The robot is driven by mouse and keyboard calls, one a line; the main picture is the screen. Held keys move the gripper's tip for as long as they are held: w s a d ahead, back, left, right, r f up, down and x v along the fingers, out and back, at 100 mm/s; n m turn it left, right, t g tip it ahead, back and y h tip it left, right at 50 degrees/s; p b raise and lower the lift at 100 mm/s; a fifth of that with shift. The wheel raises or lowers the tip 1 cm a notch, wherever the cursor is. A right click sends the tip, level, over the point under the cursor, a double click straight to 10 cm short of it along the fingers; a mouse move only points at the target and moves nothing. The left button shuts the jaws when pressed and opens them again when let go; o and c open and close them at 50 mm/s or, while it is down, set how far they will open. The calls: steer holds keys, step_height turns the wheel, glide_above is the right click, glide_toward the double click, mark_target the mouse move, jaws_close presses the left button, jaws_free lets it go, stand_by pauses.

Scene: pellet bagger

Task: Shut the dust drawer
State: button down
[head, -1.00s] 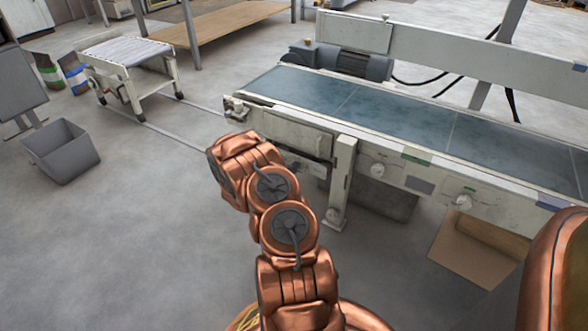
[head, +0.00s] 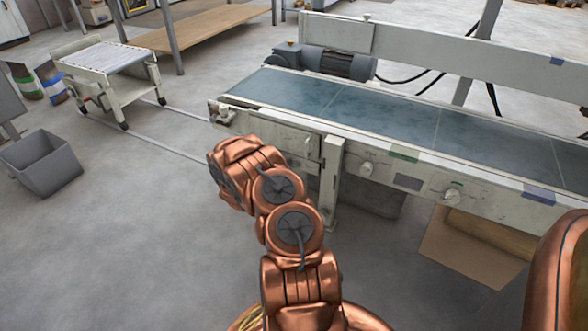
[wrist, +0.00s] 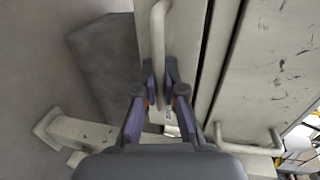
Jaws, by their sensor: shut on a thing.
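In the wrist view, my gripper (wrist: 160,78) is shut on a pale bar handle (wrist: 158,28), one finger on each side of it. The handle is fixed to a narrow off-white front (wrist: 184,30), which I take to be the dust drawer. A dark gap runs between this front and the wider scuffed panel (wrist: 265,65) to its right. How far the drawer stands out is not clear. In the head view, my arm hides the gripper, the handle and most of the drawer at the near side of the conveyor machine (head: 400,165).
In the head view, a grey bin (head: 40,160) and a roller trolley (head: 105,60) stand left. Floor between bin and machine is clear.

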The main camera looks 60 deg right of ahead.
steer(key=c, duration=1.2)
jaws_free()
steer(key=shift+d, duration=0.15)
steer(key=shift+c, duration=0.2)
steer(key=v, duration=1.2)
